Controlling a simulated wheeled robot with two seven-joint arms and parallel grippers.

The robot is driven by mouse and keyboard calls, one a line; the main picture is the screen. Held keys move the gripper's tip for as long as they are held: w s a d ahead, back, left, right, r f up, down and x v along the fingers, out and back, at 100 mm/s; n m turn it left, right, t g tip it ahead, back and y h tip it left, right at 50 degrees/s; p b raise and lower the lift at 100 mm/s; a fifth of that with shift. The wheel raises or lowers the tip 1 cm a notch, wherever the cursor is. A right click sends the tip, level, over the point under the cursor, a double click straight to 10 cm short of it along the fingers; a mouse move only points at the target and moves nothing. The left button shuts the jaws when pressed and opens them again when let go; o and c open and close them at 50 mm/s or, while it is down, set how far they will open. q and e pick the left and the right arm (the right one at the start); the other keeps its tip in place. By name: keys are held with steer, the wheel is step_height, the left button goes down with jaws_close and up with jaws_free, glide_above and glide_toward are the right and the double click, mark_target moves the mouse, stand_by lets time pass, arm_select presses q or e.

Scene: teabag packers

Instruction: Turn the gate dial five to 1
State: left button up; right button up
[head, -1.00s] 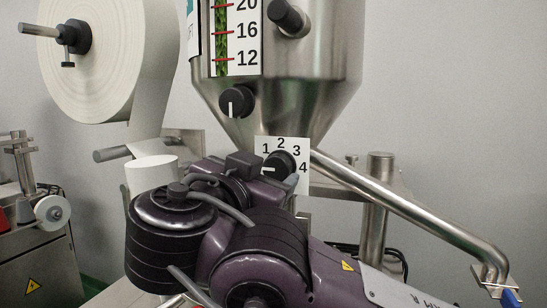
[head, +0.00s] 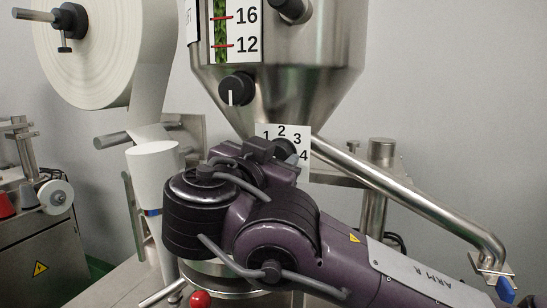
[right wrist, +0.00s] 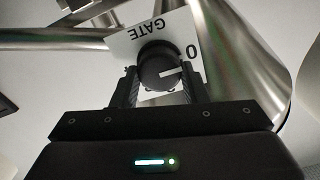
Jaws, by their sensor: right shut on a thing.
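My left gripper is not in view.
Another black dial (head: 237,89) sits above left on the steel hopper (head: 310,75). A steel pipe (head: 400,196) slopes down right from beside the plate. A large white roll (head: 95,50) hangs at left. A red ball knob (head: 200,299) is below my arm.

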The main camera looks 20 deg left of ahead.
steer(key=shift+a+n+b, duration=0.15)
steer(key=shift+n+b, duration=4.25)
steer(key=shift+b, duration=0.2)
steer(key=o, duration=1)
steer(key=shift+c, duration=0.2)
steer(key=shift+s, duration=0.1)
steer(key=s+b, duration=0.2)
steer(key=s, duration=0.5)
steer(key=shift+s+a+b, duration=0.15)
steer(key=shift+s+b, duration=0.2)
steer(key=shift+s, duration=0.05)
